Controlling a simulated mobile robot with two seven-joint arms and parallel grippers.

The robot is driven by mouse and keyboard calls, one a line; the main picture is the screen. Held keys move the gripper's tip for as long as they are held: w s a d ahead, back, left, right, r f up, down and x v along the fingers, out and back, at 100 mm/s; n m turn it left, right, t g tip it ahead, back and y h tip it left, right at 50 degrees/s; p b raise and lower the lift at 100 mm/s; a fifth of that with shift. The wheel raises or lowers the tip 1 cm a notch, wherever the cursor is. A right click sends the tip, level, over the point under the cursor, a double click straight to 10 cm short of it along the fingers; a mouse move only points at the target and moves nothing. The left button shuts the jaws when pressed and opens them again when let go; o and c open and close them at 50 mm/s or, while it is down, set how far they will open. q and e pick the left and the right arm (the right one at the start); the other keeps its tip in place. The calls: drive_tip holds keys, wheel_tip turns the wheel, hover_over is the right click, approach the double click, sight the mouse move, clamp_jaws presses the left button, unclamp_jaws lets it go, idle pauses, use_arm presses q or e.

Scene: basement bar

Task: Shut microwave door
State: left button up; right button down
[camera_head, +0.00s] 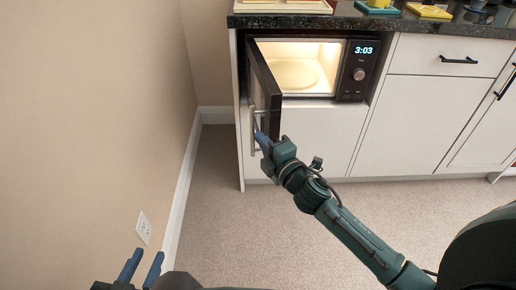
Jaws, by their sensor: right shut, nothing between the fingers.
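The microwave (358,75) sits in a cabinet niche below the dark countertop, with a lit interior and a pale round turntable. Its black door (263,80) is hinged on the left and stands wide open, swung out towards me. A silver handle bar (252,135) shows at the left of the door's lower end. My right gripper (262,138) is shut and empty at the door's lower front end, close to the handle; I cannot tell whether it touches. My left gripper (141,267) is open and empty at the lower left, far from the door.
A beige wall (100,110) with a white outlet (143,228) runs along the left, close to the door. White cabinets (410,125) with black handles extend to the right. The countertop (330,20) holds trays and small items. The carpet (225,220) in front is clear.

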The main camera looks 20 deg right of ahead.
drive_tip(key=shift+d, duration=0.55)
drive_tip(key=shift+d, duration=0.15)
